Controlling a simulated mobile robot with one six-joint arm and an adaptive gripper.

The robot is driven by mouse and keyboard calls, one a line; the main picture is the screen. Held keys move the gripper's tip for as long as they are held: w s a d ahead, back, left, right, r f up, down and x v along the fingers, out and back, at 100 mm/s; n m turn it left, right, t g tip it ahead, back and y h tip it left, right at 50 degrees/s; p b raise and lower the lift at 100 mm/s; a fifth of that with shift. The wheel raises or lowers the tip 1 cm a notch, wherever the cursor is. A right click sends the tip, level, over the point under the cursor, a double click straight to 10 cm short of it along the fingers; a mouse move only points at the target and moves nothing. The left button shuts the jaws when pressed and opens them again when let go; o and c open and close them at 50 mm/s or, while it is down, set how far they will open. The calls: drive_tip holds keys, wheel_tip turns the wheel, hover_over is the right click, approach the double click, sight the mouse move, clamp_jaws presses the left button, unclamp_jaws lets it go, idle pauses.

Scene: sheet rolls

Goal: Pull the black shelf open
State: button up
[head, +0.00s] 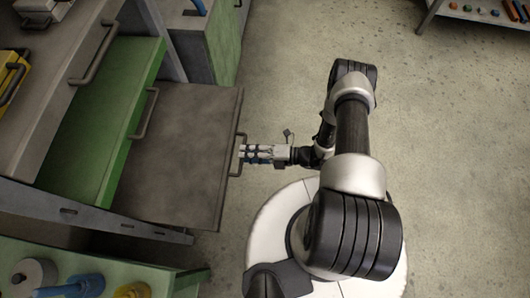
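The black shelf (180,150), a dark grey-black flat panel, juts out of the cabinet to the right, past the green shelf above it. Its handle (237,140) runs along its right edge. My gripper (244,155) reaches in from the right, with its fingertips at the lower part of this handle. The view from above is too small to tell whether the fingers are closed around the handle or only beside it.
The green shelf (88,150) and a grey shelf (50,95), both with handles, sit above to the left. A green table (70,255) with rolls stands at lower left. Open concrete floor (445,150) lies to the right. Another shelf rack (470,15) stands at top right.

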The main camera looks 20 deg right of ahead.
drive_tip(key=v, duration=0.9)
drive_tip(key=shift+d, duration=0.1)
wheel_tip(320, 180, up, 27)
drive_tip(key=w+n+g+h, duration=0.2)
drive_tip(key=n+g+h, duration=0.5)
drive_tip(key=n, duration=1.4)
drive_tip(key=s+r+n+t+h, duration=0.3)
drive_tip(key=s+r+n, duration=0.3)
drive_tip(key=r+n, duration=0.3)
drive_tip(key=s+r+n+t+h, duration=0.2)
drive_tip(key=s+r+n+h, duration=0.2)
drive_tip(key=r+n, duration=0.5)
drive_tip(key=shift+s+d+r+n+t+h, duration=0.35)
drive_tip(key=shift+s+n, duration=0.35)
drive_tip(key=shift+s, duration=0.45)
